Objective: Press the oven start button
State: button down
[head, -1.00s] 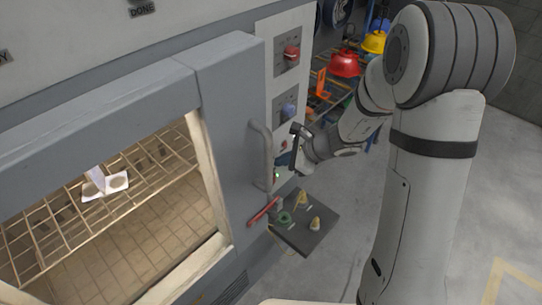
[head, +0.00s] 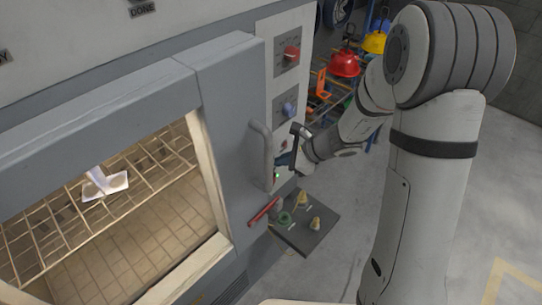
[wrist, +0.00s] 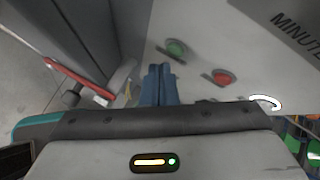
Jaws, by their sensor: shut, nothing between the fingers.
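The grey oven (head: 215,100) has a light control panel (head: 290,20) at its right side. A green button (wrist: 176,47) and a red button (wrist: 222,78) sit on the panel in the wrist view. The green one also shows as a small bright green spot (head: 277,175) in the head view, low on the panel. My gripper (wrist: 160,72) has its blue fingers shut together and empty. In the wrist view its tips appear just below and left of the green button. I cannot tell whether they touch the panel.
A vertical door handle (head: 262,155) stands just left of my gripper. A red lever (head: 264,211) and a dark plate (head: 310,225) with small knobs are below. A red knob (head: 291,52) and blue knob (head: 288,109) are above. A rack with coloured hoods (head: 345,65) stands behind.

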jog(key=shift+a, duration=0.1)
dwell(0.7)
jog(key=shift+w+a, duration=0.25)
jog(key=shift+w+a+b, duration=0.25)
jog(key=shift+b, duration=0.05)
dwell(0.8)
jog(key=shift+s+d, duration=0.5)
jog(key=shift+d, duration=0.1)
jog(key=shift+s+d+b, duration=0.35)
jog(key=shift+s+d, duration=0.45)
jog(key=shift+d, duration=0.2)
jog(key=shift+s+d+b, duration=0.35)
jog(key=shift+s+d, duration=0.4)
jog(key=shift+d, duration=0.2)
